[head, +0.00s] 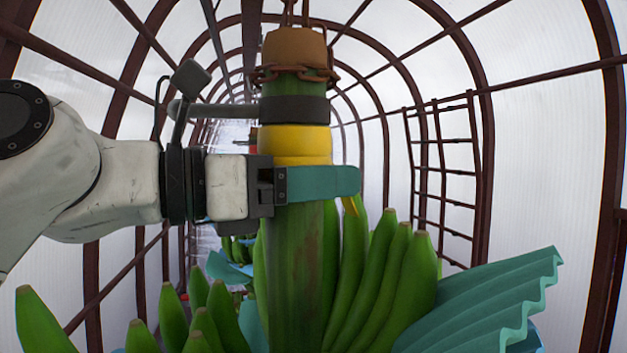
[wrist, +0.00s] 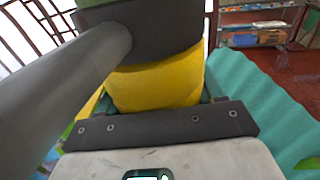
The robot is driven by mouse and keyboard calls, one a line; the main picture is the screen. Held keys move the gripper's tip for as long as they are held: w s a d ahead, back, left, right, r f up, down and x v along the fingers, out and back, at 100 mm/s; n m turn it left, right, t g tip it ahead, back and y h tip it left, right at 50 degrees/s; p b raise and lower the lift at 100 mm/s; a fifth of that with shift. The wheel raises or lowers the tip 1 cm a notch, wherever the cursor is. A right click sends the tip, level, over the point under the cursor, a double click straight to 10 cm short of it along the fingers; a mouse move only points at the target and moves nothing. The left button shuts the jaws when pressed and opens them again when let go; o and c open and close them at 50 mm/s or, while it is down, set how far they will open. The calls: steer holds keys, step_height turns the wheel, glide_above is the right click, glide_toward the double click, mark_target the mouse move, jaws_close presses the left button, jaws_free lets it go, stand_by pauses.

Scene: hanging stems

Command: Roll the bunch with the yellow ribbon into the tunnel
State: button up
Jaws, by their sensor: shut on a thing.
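The bunch's green stem (head: 298,240) hangs upright in the middle of the head view, with green bananas (head: 385,270) around its lower part. A yellow ribbon (head: 295,143) wraps the stem below a dark band (head: 294,109). The ribbon also shows in the wrist view (wrist: 157,80). My gripper (head: 318,184) reaches in from the left and is shut on the stem, just below the ribbon's main band. One teal finger crosses the stem's near side; the other finger is hidden in the head view. A brown cap with chain (head: 295,52) holds the stem's top.
A tunnel of brown hoops (head: 478,120) and pale panels runs away behind the stem. A ladder-like frame (head: 443,170) stands at the right. Teal corrugated sheets (head: 490,300) flank the bananas. Farther bunches hang partly hidden behind. In the wrist view, a shelf (wrist: 262,25) stands beyond reddish floor.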

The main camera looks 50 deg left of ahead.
steer(key=shift+f, duration=0.1)
steer(key=o, duration=1.4)
steer(key=shift+w, duration=0.1)
steer(key=s, duration=0.3)
steer(key=s+a+b, duration=0.1)
steer(key=s, duration=0.3)
steer(key=s+a+b, duration=0.1)
steer(key=s, duration=0.2)
steer(key=shift+s+a, duration=0.1)
steer(key=shift+s, duration=0.25)
